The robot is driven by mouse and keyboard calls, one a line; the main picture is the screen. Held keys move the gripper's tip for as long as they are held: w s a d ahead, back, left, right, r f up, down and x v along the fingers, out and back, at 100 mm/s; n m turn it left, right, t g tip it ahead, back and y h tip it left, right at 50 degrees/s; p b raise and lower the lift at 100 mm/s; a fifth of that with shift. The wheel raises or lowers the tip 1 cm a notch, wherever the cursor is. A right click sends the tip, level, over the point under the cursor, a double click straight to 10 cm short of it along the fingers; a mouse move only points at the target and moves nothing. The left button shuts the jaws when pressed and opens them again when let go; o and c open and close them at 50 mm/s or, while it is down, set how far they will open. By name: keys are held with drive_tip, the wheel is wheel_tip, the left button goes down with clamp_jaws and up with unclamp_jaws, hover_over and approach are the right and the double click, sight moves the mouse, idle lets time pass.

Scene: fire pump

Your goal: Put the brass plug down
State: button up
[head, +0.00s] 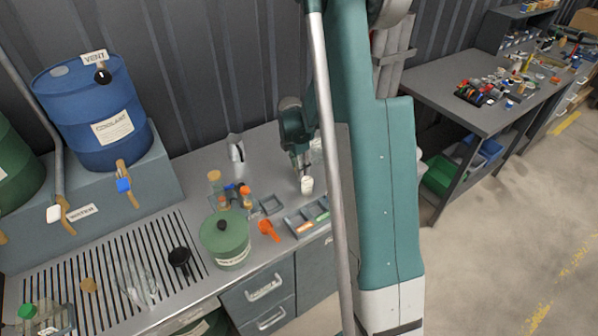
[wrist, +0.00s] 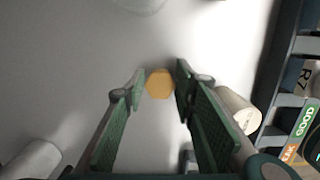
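My gripper (head: 302,172) is low over the grey bench, near its back right part. In the head view I cannot make out the plug.
A whitish cylinder (wrist: 238,108) stands close beside the right finger; it also shows in the head view (head: 307,184). A grey divided tray (head: 293,222) lies at the bench's front edge. A green container (head: 225,240) and orange scoop (head: 268,230) are left of it.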

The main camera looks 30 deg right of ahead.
drive_tip(key=c, duration=0.5)
drive_tip(key=shift+r, duration=0.1)
drive_tip(key=shift+r, duration=4.95)
